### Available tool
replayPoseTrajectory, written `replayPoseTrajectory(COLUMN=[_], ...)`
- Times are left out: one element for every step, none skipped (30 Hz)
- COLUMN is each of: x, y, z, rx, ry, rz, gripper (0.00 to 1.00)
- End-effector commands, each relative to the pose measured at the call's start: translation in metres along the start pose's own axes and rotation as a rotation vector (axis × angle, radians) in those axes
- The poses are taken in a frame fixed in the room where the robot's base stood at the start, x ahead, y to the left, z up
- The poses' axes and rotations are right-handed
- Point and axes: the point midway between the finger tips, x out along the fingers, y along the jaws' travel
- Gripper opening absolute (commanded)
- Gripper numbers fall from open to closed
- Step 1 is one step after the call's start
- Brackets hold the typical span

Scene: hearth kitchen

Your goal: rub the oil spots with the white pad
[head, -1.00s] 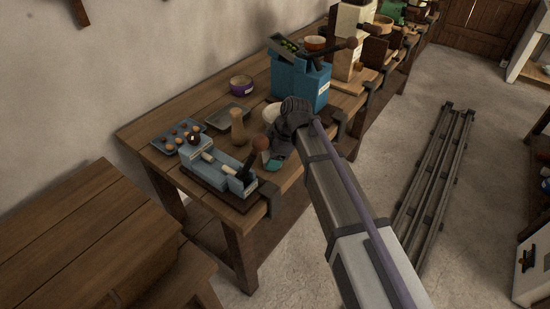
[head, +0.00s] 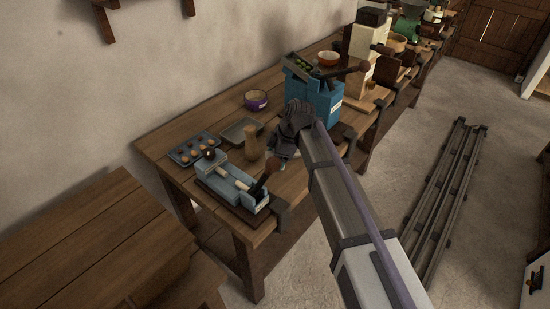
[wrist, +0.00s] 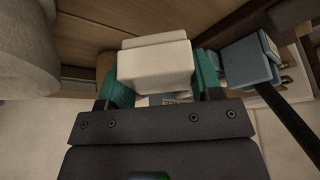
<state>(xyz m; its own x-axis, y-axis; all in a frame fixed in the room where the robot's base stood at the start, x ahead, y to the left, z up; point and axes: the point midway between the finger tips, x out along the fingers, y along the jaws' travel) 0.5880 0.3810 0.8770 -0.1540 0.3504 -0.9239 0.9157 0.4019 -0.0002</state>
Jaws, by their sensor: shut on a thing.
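The white pad (wrist: 155,65) is a pale block in the wrist view, held between the teal fingers of my gripper (wrist: 162,82). My gripper is shut on it. In the head view my gripper (head: 282,150) is over the front part of the wooden workbench (head: 190,118), just right of a wooden peg-like piece. The pad cannot be made out clearly there. I cannot make out any oil spots in either view; my arm and gripper cover part of the bench.
A light blue lever device (head: 228,182) stands at the bench's near end, beside a tray of small round things (head: 193,149). A grey tray (head: 240,131), wooden piece (head: 255,142), purple bowl (head: 256,101) and blue box (head: 312,92) are nearby. Floor rails (head: 445,190) lie at right.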

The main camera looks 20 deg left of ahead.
Motion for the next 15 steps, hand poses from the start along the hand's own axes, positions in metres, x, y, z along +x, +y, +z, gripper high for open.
replayPoseTrajectory(x=[-0.013,-0.015,-0.017,-0.017,-0.016,-0.015,-0.014,-0.014,-0.014,-0.014,-0.014,-0.015,-0.017,-0.019,-0.023], y=[0.000,0.000,0.000,0.000,0.000,0.000,0.000,0.000,0.000,0.000,0.000,0.000,0.000,0.000,0.000], z=[-0.005,-0.006,-0.007,-0.007,-0.007,-0.006,-0.006,-0.006,-0.006,-0.006,-0.006,-0.006,-0.007,-0.008,-0.010], rx=[0.000,0.000,0.000,0.000,0.000,0.000,0.000,0.000,0.000,0.000,0.000,0.000,0.000,0.000,0.000], ry=[0.000,0.000,0.000,0.000,0.000,0.000,0.000,0.000,0.000,0.000,0.000,0.000,0.000,0.000,0.000], rz=[0.000,0.000,0.000,0.000,0.000,0.000,0.000,0.000,0.000,0.000,0.000,0.000,0.000,0.000,0.000], gripper=[0.37,0.37,0.37,0.37,0.37,0.37,0.37,0.37,0.37,0.37,0.37,0.37,0.37,0.37,0.37])
